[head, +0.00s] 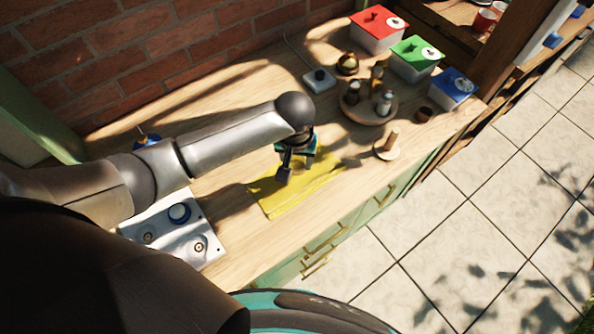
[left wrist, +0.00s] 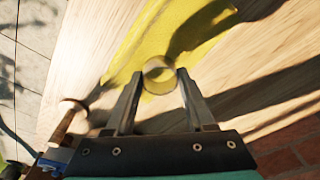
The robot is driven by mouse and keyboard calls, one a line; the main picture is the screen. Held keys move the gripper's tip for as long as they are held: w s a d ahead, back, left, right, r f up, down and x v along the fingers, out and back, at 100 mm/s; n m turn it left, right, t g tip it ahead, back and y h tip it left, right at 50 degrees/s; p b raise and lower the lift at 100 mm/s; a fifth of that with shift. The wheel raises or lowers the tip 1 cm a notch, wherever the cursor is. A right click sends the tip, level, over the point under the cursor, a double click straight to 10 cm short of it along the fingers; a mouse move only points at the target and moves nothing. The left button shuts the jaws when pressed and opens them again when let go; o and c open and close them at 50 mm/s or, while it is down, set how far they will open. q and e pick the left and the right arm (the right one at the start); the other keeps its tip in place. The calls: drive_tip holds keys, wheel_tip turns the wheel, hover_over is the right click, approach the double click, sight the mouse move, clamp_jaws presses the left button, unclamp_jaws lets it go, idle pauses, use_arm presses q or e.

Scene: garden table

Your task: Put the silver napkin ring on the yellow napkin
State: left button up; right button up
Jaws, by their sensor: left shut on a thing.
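The yellow napkin (head: 300,189) lies flat on the wooden table, partly in shadow. It also shows in the left wrist view (left wrist: 160,38). My left gripper (head: 285,174) is over the napkin. In the left wrist view, its two fingers (left wrist: 158,76) are shut on the napkin ring (left wrist: 160,87), a short round band tinted yellow in this light. The ring's opening faces the camera and the napkin is behind it. Whether the ring touches the napkin, I cannot tell. My right gripper is not in view.
A round wooden tray (head: 366,108) with several bottles stands beyond the napkin. A small wooden holder with a post (head: 388,149) is to its right. Red (head: 378,30), green (head: 415,58) and blue (head: 452,89) lidded boxes line the far end. A white panel with knobs (head: 178,232) is at left.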

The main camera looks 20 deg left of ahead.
sight(297, 178)
use_arm(q)
wheel_tip(297, 178, down, 5)
drive_tip(key=shift+r+b, duration=0.1)
drive_tip(key=shift+b, duration=0.4)
drive_tip(key=shift+s+f, duration=0.1)
drive_tip(key=shift+f, duration=0.55)
drive_tip(key=o, duration=1.3)
drive_tip(key=shift+r, duration=0.1)
drive_tip(key=shift+r, duration=0.25)
drive_tip(key=r+p, duration=0.1)
drive_tip(key=r, duration=0.3)
drive_tip(key=s+r+p, duration=0.1)
drive_tip(key=r, duration=0.7)
drive_tip(key=shift+s+d+r+p, duration=0.1)
drive_tip(key=shift+s+r+p, duration=0.2)
drive_tip(key=shift+p, duration=0.1)
